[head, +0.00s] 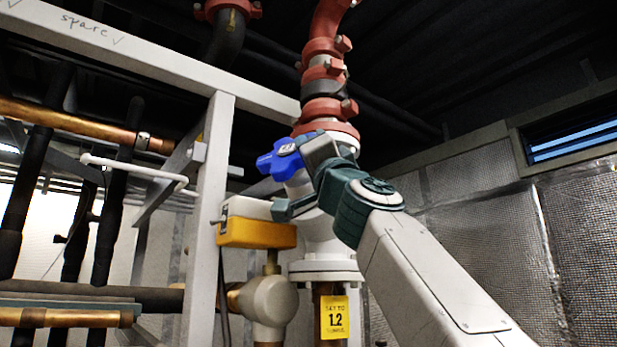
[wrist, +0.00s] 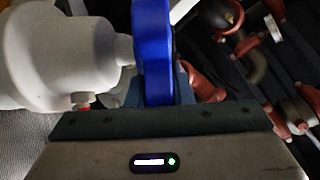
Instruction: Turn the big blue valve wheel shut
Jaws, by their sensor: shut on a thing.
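The blue valve wheel (head: 277,161) is in the upper middle of the head view, on the white valve body (head: 322,236) below the red flanged pipe. In the wrist view the wheel (wrist: 152,50) stands edge-on, rising from between my jaws, with the pale valve body (wrist: 60,60) to its left. My gripper (head: 296,150) is at the wheel and shut on it. My arm comes in from the lower right and hides the wheel's right part. In the wrist view the gripper's dark body (wrist: 160,122) spans the lower picture, and the fingertips are mostly hidden behind it.
A yellow and white box (head: 256,233) sits just below the wheel, beside a white frame post (head: 209,200). The red flanged pipe (head: 326,80) rises above. Copper and black pipes fill the left; the right is more open.

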